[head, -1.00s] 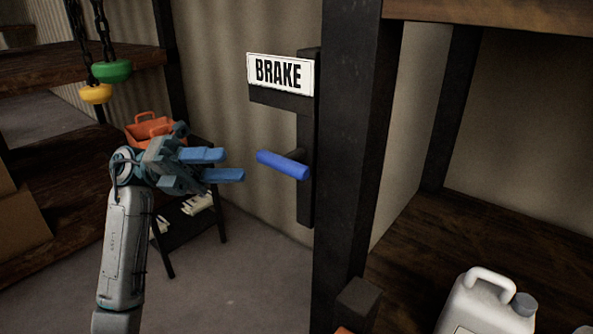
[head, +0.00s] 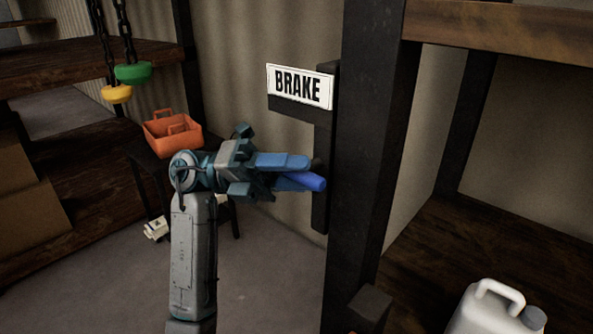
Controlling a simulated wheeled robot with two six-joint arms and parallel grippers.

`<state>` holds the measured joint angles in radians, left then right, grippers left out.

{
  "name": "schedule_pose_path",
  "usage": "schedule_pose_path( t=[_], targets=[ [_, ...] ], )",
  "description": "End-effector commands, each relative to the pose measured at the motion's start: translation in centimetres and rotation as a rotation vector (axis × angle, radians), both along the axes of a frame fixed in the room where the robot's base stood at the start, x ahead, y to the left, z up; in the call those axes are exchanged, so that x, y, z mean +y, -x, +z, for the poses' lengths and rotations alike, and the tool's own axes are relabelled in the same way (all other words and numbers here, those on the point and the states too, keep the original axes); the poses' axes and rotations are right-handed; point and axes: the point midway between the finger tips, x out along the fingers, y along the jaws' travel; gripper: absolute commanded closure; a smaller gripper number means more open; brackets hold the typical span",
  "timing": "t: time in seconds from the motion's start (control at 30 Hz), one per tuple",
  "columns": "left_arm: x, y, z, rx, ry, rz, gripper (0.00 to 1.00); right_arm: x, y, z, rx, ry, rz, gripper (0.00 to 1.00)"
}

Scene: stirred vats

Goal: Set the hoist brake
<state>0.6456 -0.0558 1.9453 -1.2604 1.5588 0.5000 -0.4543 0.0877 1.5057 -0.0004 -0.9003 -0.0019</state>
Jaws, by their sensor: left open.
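My right gripper is not in view.
A dark post (head: 368,160) stands just right of the lever. A shelf (head: 480,240) with a white jug (head: 495,312) is at the right. An orange tool tray (head: 173,134) sits on a small stand at the left. Green (head: 133,72) and yellow (head: 117,94) pendants hang on chains.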

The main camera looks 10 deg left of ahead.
Motion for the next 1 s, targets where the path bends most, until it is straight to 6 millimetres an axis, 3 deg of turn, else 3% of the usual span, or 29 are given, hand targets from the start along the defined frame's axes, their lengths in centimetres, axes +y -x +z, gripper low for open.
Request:
schedule_pose_path(
  t=[0.07,0.2,0.3,0.73,1.0],
  targets=[
    [0.0,0.0,0.0,0.000,0.000,0.000,0.59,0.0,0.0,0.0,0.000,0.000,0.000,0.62],
    [0.0,0.0,0.0,0.000,0.000,0.000,0.86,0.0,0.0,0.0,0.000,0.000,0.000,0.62],
    [0.0,0.0,0.0,0.000,0.000,0.000,1.00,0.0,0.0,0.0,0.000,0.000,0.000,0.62],
    [0.0,0.0,0.0,-0.054,-0.073,0.001,1.00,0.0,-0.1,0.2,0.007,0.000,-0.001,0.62],
    [0.0,0.0,0.1,-0.168,-0.230,0.000,1.00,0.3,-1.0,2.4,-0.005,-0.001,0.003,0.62]
  ],
)
